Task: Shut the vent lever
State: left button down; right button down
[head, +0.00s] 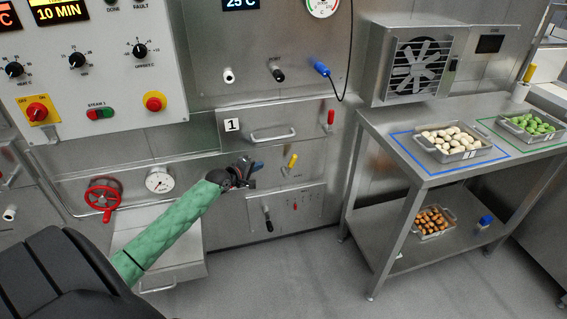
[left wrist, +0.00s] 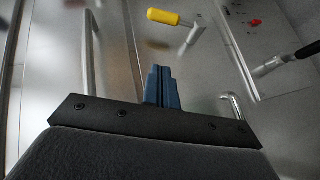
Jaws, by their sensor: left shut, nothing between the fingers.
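My left gripper (head: 256,168) is shut and empty in front of the steel panel, just left of a yellow-handled lever (head: 292,161). In the left wrist view its blue fingertips (left wrist: 162,82) are together, and the yellow lever (left wrist: 170,18) lies ahead of them, apart from them. A black-handled lever (head: 267,218) sits lower on the panel; its black handle also shows at the right of the left wrist view (left wrist: 308,50). A red-handled lever (head: 331,117) is at the upper right. No readable label tells which lever is the vent lever. My right gripper is not in view.
A drawer marked 1 with a bar handle (head: 273,135) is above my gripper. A red valve wheel (head: 103,195) and a gauge (head: 159,180) are at the left. A steel table (head: 400,160) with food trays stands at the right. The floor between is clear.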

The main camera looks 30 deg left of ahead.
pick_arm(q)
jog(key=shift+s, duration=0.1)
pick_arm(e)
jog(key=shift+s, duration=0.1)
